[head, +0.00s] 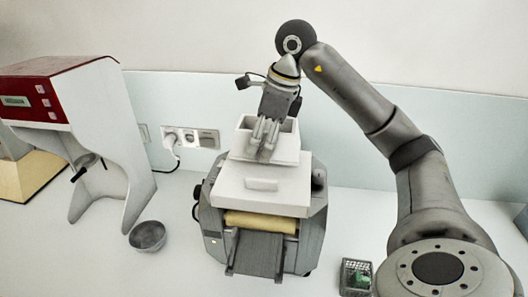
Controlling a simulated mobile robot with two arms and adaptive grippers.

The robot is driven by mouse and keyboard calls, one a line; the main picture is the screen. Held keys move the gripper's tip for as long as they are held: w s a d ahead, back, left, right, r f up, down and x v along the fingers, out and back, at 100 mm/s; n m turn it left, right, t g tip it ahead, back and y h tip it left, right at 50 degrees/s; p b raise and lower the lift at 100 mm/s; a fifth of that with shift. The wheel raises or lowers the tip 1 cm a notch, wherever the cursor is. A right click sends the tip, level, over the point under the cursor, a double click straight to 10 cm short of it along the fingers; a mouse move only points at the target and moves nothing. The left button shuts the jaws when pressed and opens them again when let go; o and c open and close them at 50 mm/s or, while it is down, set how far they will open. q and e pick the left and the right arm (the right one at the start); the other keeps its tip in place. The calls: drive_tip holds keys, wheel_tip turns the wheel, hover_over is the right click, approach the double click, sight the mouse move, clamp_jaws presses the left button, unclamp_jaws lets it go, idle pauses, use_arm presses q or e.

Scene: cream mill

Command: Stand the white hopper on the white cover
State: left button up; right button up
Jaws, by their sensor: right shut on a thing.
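The white hopper (284,144) is an open-topped white box at the back of the grey mill. It is upright above the white cover (262,190), a flat white block with a handle recess on its front. My right gripper (264,142) reaches down over the hopper's front wall and is shut on it. The fingers hide part of the front wall. I cannot tell whether the hopper's underside touches the cover. My left gripper is not in view.
The grey mill (214,222) has a yellowish roller (262,222) at its front. A red and white machine (112,130) stands at the left, with a grey bowl (147,236) beside it. A small dark basket (356,274) with something green is at front right. Wall sockets (190,137) are behind.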

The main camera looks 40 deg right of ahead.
drive_tip(key=shift+d+f, duration=0.25)
drive_tip(key=shift+f, duration=1.55)
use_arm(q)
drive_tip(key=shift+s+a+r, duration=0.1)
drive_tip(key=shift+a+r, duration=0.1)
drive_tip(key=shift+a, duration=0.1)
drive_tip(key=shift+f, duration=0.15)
use_arm(e)
drive_tip(key=shift+a+f, duration=0.1)
drive_tip(key=o, duration=1.2)
